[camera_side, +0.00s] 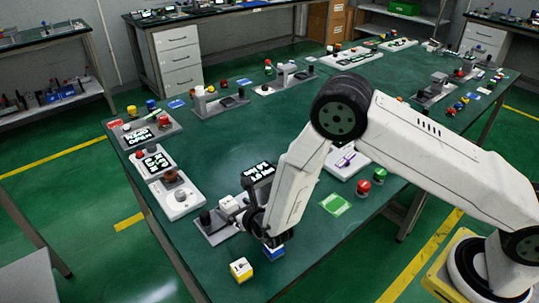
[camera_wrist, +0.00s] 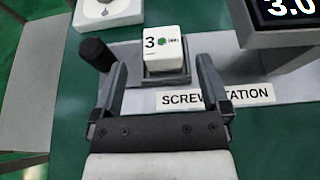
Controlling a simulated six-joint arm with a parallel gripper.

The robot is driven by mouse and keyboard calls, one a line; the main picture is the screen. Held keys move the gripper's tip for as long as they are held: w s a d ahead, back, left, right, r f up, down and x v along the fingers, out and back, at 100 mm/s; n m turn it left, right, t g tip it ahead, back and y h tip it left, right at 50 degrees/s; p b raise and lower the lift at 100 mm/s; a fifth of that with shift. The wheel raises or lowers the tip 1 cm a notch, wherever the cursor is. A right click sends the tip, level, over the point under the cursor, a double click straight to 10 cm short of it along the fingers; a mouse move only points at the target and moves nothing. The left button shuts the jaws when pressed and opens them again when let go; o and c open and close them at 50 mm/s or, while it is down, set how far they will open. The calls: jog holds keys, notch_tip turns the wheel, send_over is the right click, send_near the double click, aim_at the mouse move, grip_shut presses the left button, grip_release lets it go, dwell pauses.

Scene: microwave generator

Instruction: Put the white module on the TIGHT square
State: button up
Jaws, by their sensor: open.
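A white module (camera_wrist: 163,42), a cube marked "3" with a green spot, sits in the grey fixture (camera_wrist: 165,76) of a station labelled "SCREW STATION", its middle letters hidden. In the side view a small white block (camera_side: 230,205), which seems to be this module, shows just left of my wrist. My gripper (camera_wrist: 163,74) is open and empty, with a finger to either side and nearer the camera than the module. In the side view its fingers are mostly hidden by the arm. A green square (camera_side: 336,204) lies on the table right of the arm; its writing is too small to read.
A yellow-and-white block (camera_side: 241,269) and a blue-and-white block (camera_side: 273,252) stand near the front edge. A black display (camera_wrist: 290,10) and a dark knob (camera_wrist: 95,54) flank the fixture. Red and green buttons (camera_side: 364,187) stand right of the green square. The table's middle is clear.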

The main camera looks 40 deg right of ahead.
aim_at(229, 203)
jog(key=shift+v, duration=0.8)
jog(key=shift+o, duration=0.2)
jog(key=shift+s+d+r, duration=0.1)
jog(key=shift+d+r, duration=0.05)
jog(key=shift+r, duration=0.15)
jog(key=shift+x, duration=1.3)
jog(key=shift+x, duration=2.6)
jog(key=shift+f, duration=0.1)
